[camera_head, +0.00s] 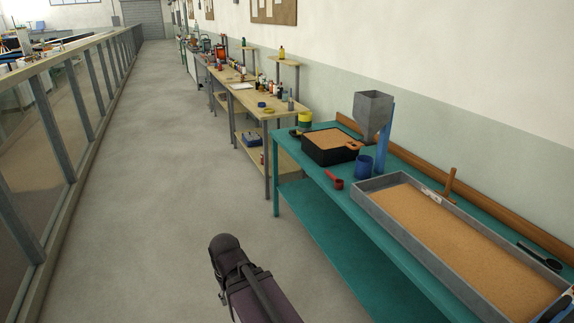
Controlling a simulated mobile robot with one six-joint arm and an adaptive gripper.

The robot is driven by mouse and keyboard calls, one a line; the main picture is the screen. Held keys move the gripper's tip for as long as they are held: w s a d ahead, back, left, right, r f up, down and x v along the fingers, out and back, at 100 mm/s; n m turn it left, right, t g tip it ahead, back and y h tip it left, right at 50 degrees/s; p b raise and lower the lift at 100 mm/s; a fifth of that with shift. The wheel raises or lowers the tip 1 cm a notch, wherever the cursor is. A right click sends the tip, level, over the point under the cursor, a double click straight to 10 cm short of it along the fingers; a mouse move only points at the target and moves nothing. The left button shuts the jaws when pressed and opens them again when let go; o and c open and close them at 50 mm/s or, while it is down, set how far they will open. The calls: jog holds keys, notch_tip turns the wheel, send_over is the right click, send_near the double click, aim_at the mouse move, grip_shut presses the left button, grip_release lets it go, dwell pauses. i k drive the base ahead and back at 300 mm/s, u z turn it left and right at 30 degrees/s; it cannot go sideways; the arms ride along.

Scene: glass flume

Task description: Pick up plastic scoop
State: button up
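A small red scoop (334,182) lies on the teal table (293,160) near its front edge, left of a blue cup. A dark, spoon-like tool (538,255) lies at the table's back right. I cannot tell from this view which of them is plastic. Part of my dark arm (247,281) reaches up from the bottom of the picture, over the floor and left of the table, well apart from the red scoop. No gripper fingers show.
A black box of sand (332,156), a blue cup (364,166), a grey hopper (373,112) and a long grey sand tray (378,186) stand on the table. Wooden benches (262,115) follow behind. A railing (72,121) runs along the left. The floor between is clear.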

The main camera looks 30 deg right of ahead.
aim_at(333, 179)
jog(key=z, duration=0.4)
jog(key=i, duration=0.75)
jog(key=z, duration=0.65)
jog(key=i, duration=0.75)
jog(key=z, duration=0.4)
